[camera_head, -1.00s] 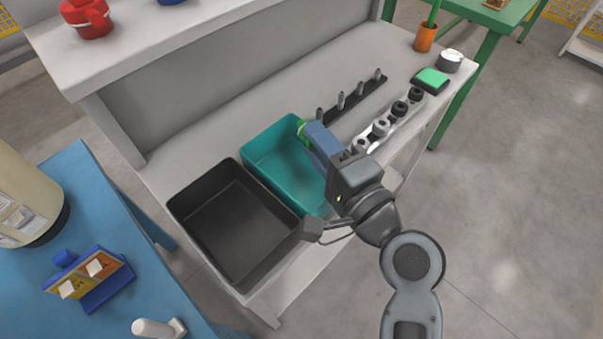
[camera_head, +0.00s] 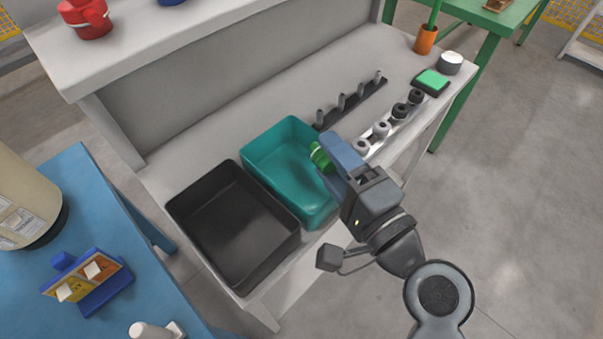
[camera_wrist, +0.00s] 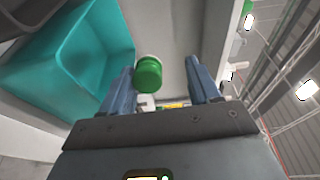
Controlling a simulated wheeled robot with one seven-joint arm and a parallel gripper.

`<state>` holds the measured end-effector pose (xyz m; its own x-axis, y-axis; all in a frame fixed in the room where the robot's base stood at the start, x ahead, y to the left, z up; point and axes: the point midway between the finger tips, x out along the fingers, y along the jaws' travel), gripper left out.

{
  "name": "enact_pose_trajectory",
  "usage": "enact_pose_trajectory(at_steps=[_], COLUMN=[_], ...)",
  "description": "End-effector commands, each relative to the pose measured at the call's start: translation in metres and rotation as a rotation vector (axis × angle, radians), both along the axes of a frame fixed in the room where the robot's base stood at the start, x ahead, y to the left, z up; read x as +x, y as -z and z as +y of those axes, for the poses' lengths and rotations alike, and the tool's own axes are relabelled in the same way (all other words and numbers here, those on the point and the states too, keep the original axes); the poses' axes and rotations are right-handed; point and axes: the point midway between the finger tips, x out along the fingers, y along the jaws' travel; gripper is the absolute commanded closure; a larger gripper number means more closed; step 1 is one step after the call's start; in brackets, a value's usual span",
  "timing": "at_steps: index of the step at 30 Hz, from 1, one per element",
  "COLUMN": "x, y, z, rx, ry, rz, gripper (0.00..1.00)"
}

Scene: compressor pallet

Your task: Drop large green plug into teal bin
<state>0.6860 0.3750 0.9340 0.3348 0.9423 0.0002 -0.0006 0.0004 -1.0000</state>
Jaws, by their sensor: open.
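The large green plug (camera_head: 320,157) shows at the right inner edge of the teal bin (camera_head: 262,150) in the head view. In the wrist view the plug (camera_wrist: 148,73) lies between my spread blue fingers, close to the left one. I cannot tell whether it touches that finger, or whether it hangs or rests on something. My gripper (camera_head: 337,163) is open over the right side of the bin; its jaws also show in the wrist view (camera_wrist: 161,66). The teal bin (camera_wrist: 60,72) is left of my fingers there.
A black bin (camera_head: 184,205) adjoins the teal bin on the left. A dark rack with upright pegs (camera_head: 351,104) and a row of grey and black plugs (camera_head: 382,129) lie behind my gripper. A green-topped block (camera_head: 432,79) and orange cup (camera_head: 425,40) stand farther right.

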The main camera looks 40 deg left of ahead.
Motion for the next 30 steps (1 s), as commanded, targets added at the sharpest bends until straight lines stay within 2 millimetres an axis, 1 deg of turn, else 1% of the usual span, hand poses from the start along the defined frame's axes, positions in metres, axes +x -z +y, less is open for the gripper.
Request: enact_pose_trajectory(at_steps=[1,3,6,9,26,29,30], x=[-0.003,-0.006,-0.011,-0.013,-0.014,-0.014,-0.015], y=[0.002,0.002,0.001,0.001,0.001,0.01,0.017], z=[-0.009,-0.019,-0.03,-0.036,-0.04,-0.05,-0.057], rx=[-0.001,-0.001,0.0,0.0,-0.004,-0.028,-0.046], ry=[0.002,0.003,0.001,0.0,0.004,0.037,0.06], rz=[0.0,-0.001,0.0,0.0,-0.002,-0.009,-0.016], gripper=[0.39,0.39,0.39,0.39,0.39,0.39,0.39])
